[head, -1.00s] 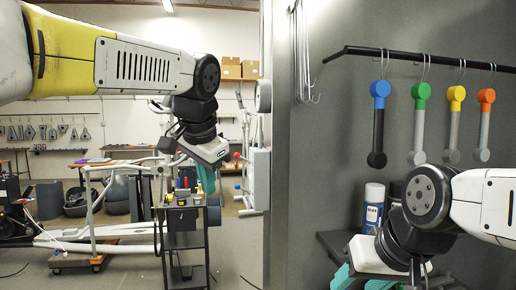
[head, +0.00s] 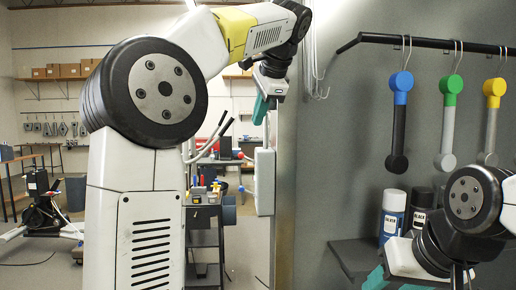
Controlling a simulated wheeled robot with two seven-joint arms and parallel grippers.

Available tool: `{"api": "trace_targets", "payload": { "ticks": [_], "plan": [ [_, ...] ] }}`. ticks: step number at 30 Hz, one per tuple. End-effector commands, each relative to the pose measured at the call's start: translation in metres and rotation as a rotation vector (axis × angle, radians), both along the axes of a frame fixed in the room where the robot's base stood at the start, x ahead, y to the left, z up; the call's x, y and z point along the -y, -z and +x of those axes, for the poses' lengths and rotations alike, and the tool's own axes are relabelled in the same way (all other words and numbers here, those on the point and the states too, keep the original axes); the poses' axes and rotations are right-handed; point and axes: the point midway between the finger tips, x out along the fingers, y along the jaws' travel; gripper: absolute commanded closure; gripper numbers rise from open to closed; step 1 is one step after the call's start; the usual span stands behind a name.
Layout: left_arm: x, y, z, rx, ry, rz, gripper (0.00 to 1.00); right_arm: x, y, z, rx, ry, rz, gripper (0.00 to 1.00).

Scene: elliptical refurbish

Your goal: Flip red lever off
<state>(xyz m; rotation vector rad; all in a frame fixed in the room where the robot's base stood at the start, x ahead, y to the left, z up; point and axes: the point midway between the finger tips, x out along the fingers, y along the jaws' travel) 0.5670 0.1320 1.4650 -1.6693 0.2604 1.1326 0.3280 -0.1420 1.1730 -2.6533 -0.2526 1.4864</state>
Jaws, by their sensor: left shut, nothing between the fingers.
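A small red tip (head: 241,155) shows left of a pale grey box (head: 265,182) fixed at the edge of the grey panel. It may be the red lever; it is too small to tell its position. My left gripper (head: 262,110) has teal fingers, points down, and is shut and empty. It appears above the box in the picture, apart from it. My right gripper (head: 376,279) is at the bottom edge, partly cut off and partly hidden by its own wrist, so its opening is unclear.
A grey panel (head: 330,150) fills the right side. Blue (head: 399,120), green (head: 449,120) and yellow (head: 492,120) handled tools hang from a black rail (head: 430,40). Spray cans (head: 392,215) stand on a dark shelf (head: 350,255). A dark cart (head: 203,240) stands behind my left arm.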

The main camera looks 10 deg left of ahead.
Motion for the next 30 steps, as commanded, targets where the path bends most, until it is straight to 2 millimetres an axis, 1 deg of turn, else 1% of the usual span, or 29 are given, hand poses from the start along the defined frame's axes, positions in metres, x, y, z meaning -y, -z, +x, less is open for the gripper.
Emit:
{"api": "trace_targets", "payload": {
  "ticks": [5, 8, 18, 21, 25, 30],
  "plan": [
    [-0.003, 0.005, 0.003, 0.0, -0.001, 0.0, 1.0, 0.0, 0.0, 0.0, 0.0, 0.0, 0.0, 0.49],
    [-0.007, 0.015, 0.01, -0.002, -0.003, -0.001, 1.0, 0.0, 0.0, 0.0, 0.0, 0.0, 0.0, 0.49],
    [-0.032, 0.071, 0.047, -0.003, -0.003, 0.0, 1.0, 0.0, 0.0, 0.0, 0.0, 0.0, 0.0, 0.49],
    [-0.039, 0.084, 0.059, -0.001, -0.002, -0.001, 1.0, 0.0, 0.0, 0.0, 0.0, 0.0, 0.0, 0.49],
    [-0.048, 0.092, 0.072, 0.0, -0.003, -0.001, 1.0, 0.0, 0.0, 0.0, 0.0, 0.0, 0.0, 0.49],
    [-0.053, 0.097, 0.081, 0.0, -0.001, -0.001, 1.0, 0.0, 0.0, 0.0, 0.0, 0.0, 0.0, 0.49]
  ]
}}
